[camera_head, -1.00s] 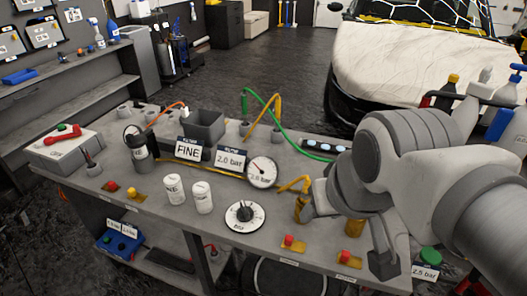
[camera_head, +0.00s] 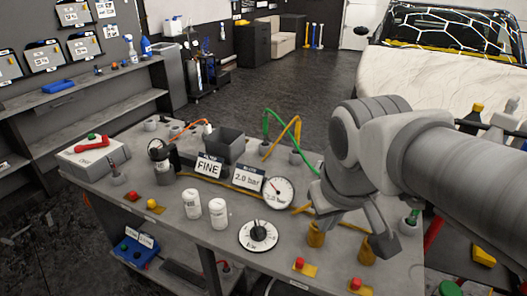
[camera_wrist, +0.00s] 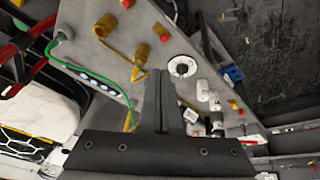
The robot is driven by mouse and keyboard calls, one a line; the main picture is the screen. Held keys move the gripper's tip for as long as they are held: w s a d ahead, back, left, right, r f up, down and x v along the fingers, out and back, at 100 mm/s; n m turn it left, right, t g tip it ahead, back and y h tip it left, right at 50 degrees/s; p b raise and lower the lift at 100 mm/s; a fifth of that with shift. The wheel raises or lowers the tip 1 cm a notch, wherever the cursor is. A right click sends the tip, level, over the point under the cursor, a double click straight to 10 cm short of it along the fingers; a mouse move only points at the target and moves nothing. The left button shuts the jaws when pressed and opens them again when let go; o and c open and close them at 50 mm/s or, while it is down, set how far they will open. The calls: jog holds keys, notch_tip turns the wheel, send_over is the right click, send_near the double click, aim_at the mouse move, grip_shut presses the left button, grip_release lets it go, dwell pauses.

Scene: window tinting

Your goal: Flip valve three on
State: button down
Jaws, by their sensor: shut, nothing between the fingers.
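Two small red-topped yellow fittings stand along the bench's front edge, one left (camera_head: 300,266) and one right (camera_head: 356,285). Behind them are two brass cylinders, one left (camera_head: 316,235) and one right (camera_head: 367,250); both also show in the wrist view. No readable label tells me which is valve three. My gripper (camera_wrist: 163,75) is shut and empty in the wrist view, above the bench and apart from these fittings. My arm covers the bench's right part in the head view.
A round dial (camera_head: 258,235), a pressure gauge (camera_head: 278,193) and two white bottles (camera_head: 191,203) (camera_head: 219,213) stand left of my arm. FINE (camera_head: 209,166) and 2.0 bar (camera_head: 248,178) signs stand behind. A green hose (camera_head: 281,127) arches at the back.

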jog(key=w+a+f+n+g+h, duration=0.1)
jog(key=w+a+n+g, duration=0.15)
jog(key=w, duration=0.35)
jog(key=n+g+h+p, duration=0.2)
jog(key=n+g+p, duration=0.15)
jog(key=n, duration=0.45)
send_over(300, 263)
jog(key=w+a, duration=0.7)
jog(key=a, duration=0.2)
notch_tip(300, 263, down, 17)
jog(key=shift+s+a, duration=0.2)
jog(key=shift+s, duration=0.05)
jog(key=x, duration=1)
jog(key=shift+s+d, duration=0.25)
jog(key=shift+s, duration=0.05)
jog(key=shift+s+d+r+p, duration=0.1)
jog(key=shift+s+d+p, duration=0.2)
jog(key=shift+d, duration=0.25)
jog(key=shift+s+d+r+p, duration=0.1)
jog(key=shift+s+d+p, duration=0.1)
jog(key=shift+s+d, duration=0.4)
jog(key=shift+d, duration=0.4)
